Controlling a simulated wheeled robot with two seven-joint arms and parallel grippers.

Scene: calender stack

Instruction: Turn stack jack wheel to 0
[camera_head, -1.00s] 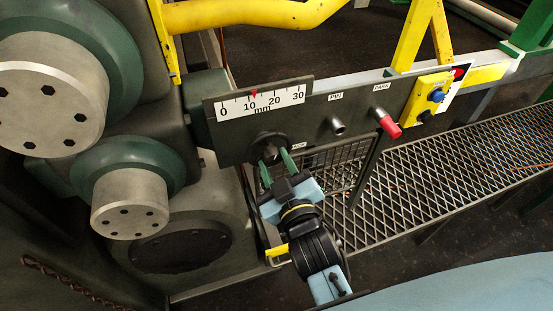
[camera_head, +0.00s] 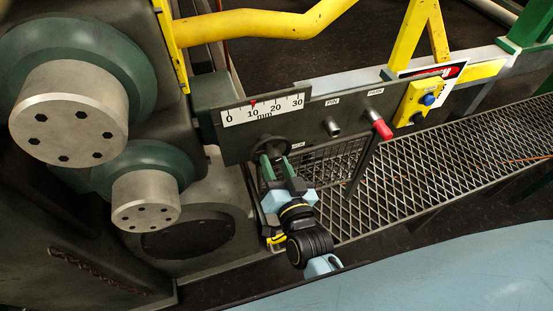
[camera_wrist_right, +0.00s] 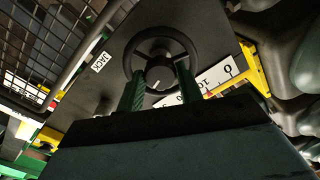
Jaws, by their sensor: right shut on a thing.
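The stack jack wheel (camera_head: 268,145) is a dark round handwheel on the grey panel, below the scale. The right wrist view shows its rim, spokes and hub (camera_wrist_right: 160,68) beside the JACK label (camera_wrist_right: 101,62). My right gripper (camera_head: 273,160) is shut on the wheel, its two green fingers (camera_wrist_right: 159,76) reaching the rim on either side of the hub. The white mm scale (camera_head: 262,110) runs from 0 to 30. Its red pointer (camera_head: 253,103) stands near 10, slightly on the higher side. My left gripper is not in view.
Right of the wheel, the panel carries a grey PIN knob (camera_head: 332,128) and a red-tipped handle (camera_head: 381,127). A yellow button box (camera_head: 424,99) is farther right. A mesh walkway (camera_head: 430,160) runs below. Large green-grey rolls (camera_head: 75,112) stand at left.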

